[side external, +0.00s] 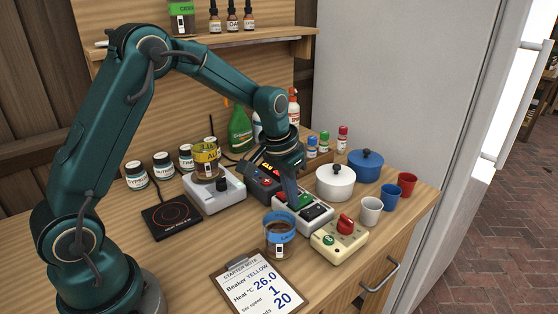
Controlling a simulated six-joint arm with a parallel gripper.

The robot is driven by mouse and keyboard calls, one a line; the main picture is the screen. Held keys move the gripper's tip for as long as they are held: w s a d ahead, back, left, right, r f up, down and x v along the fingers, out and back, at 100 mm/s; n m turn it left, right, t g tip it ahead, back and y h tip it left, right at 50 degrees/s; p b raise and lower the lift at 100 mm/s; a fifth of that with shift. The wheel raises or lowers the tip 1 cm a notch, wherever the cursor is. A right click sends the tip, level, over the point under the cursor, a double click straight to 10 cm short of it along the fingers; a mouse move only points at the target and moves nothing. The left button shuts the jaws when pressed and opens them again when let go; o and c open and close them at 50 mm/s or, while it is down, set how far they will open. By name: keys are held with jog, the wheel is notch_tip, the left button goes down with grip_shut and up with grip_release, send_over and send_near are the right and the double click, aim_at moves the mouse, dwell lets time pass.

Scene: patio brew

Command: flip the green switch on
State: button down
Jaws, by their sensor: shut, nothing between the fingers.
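A grey switch box (303,216) sits on the wooden bench, with a dark rocker (317,211) on its right part. Which way the green switch is tilted cannot be seen.
A cream box with a red knob (345,223) stands in front right. A blue-banded beaker (279,236) is close in front. A stirrer with a yellow-banded beaker (206,161) is to the left. A white pot (335,182) and cups stand right. A clipboard (257,284) lies in front.

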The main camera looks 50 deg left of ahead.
jog(key=shift+r, duration=0.75)
jog(key=shift+r, duration=0.2)
jog(key=v, duration=0.4)
jog(key=shift+w, duration=0.25)
jog(key=s+r, duration=0.4)
jog(key=r, duration=0.4)
jog(key=shift+s+r, duration=0.3)
jog(key=shift+s, duration=0.05)
